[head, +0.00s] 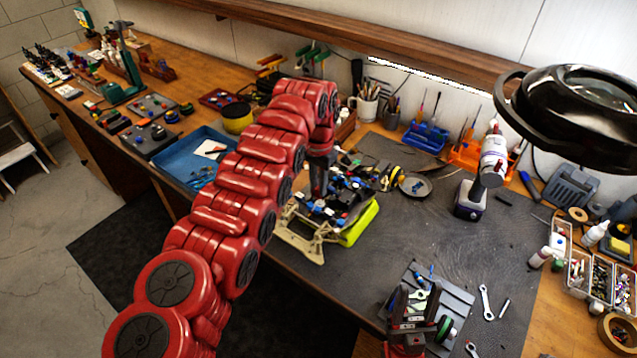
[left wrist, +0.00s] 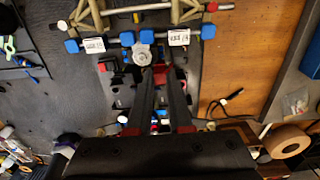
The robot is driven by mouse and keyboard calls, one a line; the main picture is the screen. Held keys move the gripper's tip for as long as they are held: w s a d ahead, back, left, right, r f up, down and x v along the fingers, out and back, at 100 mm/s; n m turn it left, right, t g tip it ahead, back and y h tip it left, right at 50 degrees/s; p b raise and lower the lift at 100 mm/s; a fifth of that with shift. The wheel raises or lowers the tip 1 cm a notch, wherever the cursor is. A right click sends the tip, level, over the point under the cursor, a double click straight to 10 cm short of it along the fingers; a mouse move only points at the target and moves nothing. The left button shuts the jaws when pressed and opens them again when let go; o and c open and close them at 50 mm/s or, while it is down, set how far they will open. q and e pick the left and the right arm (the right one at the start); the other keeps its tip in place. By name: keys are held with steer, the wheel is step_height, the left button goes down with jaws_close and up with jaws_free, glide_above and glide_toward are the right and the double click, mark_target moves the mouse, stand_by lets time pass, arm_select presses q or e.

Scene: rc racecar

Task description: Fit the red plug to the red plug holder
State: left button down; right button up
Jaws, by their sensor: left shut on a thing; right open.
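The RC car chassis (head: 335,205) lies on the dark mat, and my left gripper (head: 318,192) reaches down over it from above. In the left wrist view, its two fingers close together at the tips (left wrist: 159,78) over the chassis. A small red piece (left wrist: 160,69), which looks like the red plug, is at the fingertips, and the gripper is shut on it. The red plug holder cannot be told apart from the other chassis parts. My right gripper (head: 408,318) is open near the front edge of the bench, apart from the chassis.
A blue tray (head: 180,158) is left of the chassis. A round dish (head: 416,186) and a cordless screwdriver (head: 483,180) stand to its right. A grey tool tray (head: 455,300) and a wrench (head: 486,302) are at the front. A black lamp (head: 560,115) hangs at right. The mat's middle is clear.

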arm_select(q)
steer(key=shift+s+f+b, duration=0.15)
steer(key=shift+f+b, duration=0.15)
steer(key=shift+f, duration=0.2)
steer(key=c, duration=0.8)
jaws_free()
steer(key=shift+o, duration=0.2)
steer(key=shift+s+r, duration=0.2)
steer(key=shift+r, duration=1.9)
steer(key=shift+s+r, duration=0.15)
steer(key=shift+r, duration=1.9)
